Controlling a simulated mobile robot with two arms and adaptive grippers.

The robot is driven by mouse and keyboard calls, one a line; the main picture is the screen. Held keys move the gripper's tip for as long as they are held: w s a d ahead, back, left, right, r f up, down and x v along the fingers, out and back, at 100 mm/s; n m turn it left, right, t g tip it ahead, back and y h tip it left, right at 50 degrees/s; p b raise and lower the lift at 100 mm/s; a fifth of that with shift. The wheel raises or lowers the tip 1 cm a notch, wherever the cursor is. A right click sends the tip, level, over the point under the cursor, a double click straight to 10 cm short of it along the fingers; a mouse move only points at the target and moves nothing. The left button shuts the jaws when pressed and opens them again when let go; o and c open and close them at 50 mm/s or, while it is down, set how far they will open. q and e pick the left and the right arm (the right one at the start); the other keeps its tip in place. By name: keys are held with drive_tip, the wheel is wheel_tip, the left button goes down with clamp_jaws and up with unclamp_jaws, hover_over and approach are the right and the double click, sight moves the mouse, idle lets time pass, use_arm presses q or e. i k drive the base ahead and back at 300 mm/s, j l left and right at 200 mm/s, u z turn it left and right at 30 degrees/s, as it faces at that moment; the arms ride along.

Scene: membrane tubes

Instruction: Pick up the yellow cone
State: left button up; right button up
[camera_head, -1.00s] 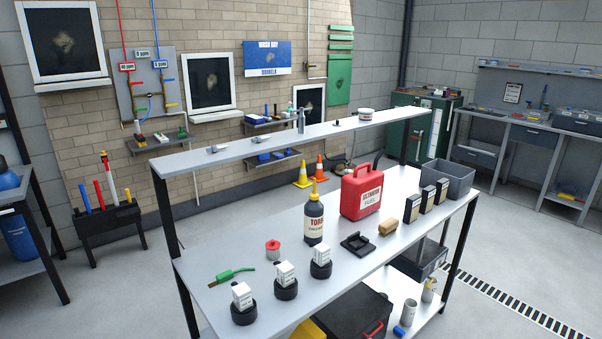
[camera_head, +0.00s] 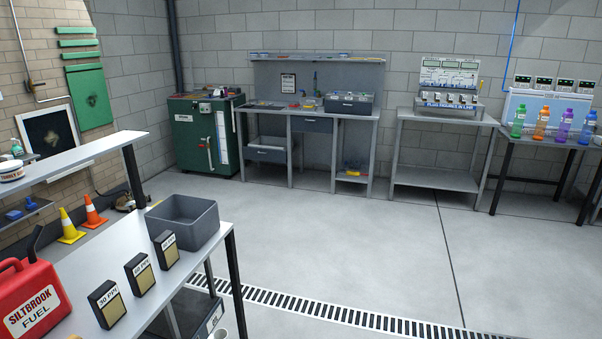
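The yellow cone (camera_head: 69,226) stands upright on the floor at the left of the head view, beyond the workbench and near the brick wall. It has a pale band around it. An orange cone (camera_head: 93,211) with a pale band stands just to its right. Neither of my grippers shows in the head view.
The workbench (camera_head: 128,250) with a red fuel can (camera_head: 33,305), several black boxes and a grey bin (camera_head: 183,222) fills the lower left, between me and the cones. A drain grate (camera_head: 330,308) crosses the floor. The floor (camera_head: 340,245) at centre and right is clear.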

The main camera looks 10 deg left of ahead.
sight(71, 235)
drive_tip(key=i+z, duration=0.25)
drive_tip(key=i, duration=1.8)
drive_tip(key=i+u, duration=0.3)
drive_tip(key=i, duration=0.25)
drive_tip(key=i+u, duration=0.25)
drive_tip(key=i, duration=0.3)
drive_tip(key=i+l+u, duration=0.3)
drive_tip(key=i, duration=0.2)
drive_tip(key=i+l+u, duration=0.25)
drive_tip(key=i, duration=0.3)
